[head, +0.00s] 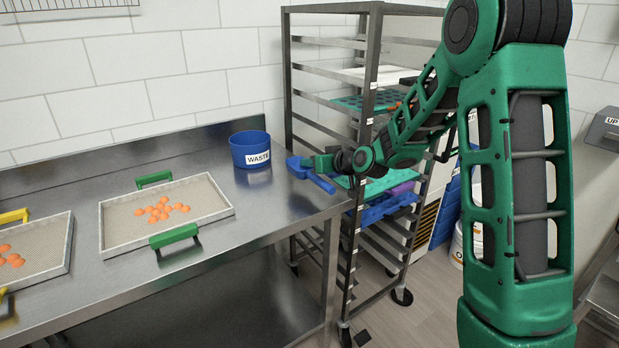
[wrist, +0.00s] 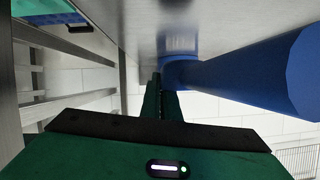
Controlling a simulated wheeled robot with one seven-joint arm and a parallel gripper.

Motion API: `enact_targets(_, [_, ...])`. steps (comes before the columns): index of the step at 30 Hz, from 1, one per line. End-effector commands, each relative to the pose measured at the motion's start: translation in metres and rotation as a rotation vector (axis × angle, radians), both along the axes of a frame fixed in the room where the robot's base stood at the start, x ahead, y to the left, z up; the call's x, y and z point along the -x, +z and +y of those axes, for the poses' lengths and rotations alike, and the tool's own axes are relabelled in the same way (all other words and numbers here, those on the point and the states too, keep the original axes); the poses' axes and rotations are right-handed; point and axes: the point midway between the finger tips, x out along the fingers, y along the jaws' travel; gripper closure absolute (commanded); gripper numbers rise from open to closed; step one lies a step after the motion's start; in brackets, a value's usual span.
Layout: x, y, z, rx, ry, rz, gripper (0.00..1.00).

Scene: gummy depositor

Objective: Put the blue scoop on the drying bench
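The blue scoop (head: 296,167) is at my gripper (head: 314,168), over the right end of the steel bench (head: 245,215) in the head view. In the wrist view the scoop (wrist: 245,75) is large and reaches from the fingertips to the right edge. My gripper (wrist: 162,90) has its fingers close together, and they look shut on the narrow end of the scoop. The fingers hide part of that end. The bench surface (wrist: 220,20) is close to the scoop. I cannot tell whether the scoop touches it.
A blue waste bucket (head: 250,150) stands just behind and left of the scoop. A tray with orange gummies (head: 112,228) lies farther left, with another at the left edge. A wheeled steel rack (head: 370,60) stands close on the right. Bench space between tray and bucket is clear.

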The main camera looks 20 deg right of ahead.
Motion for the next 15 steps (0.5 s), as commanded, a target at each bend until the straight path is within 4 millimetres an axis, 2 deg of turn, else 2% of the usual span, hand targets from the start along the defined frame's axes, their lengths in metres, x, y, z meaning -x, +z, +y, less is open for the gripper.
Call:
enact_targets(3, [-0.004, -0.007, -0.01, -0.001, 0.0, 0.0, 1.0])
enact_targets(8, [-0.005, -0.013, -0.012, 0.0, 0.001, 0.001, 1.0])
enact_targets(15, [-0.005, -0.044, -0.012, 0.0, 0.0, 0.002, 1.0])
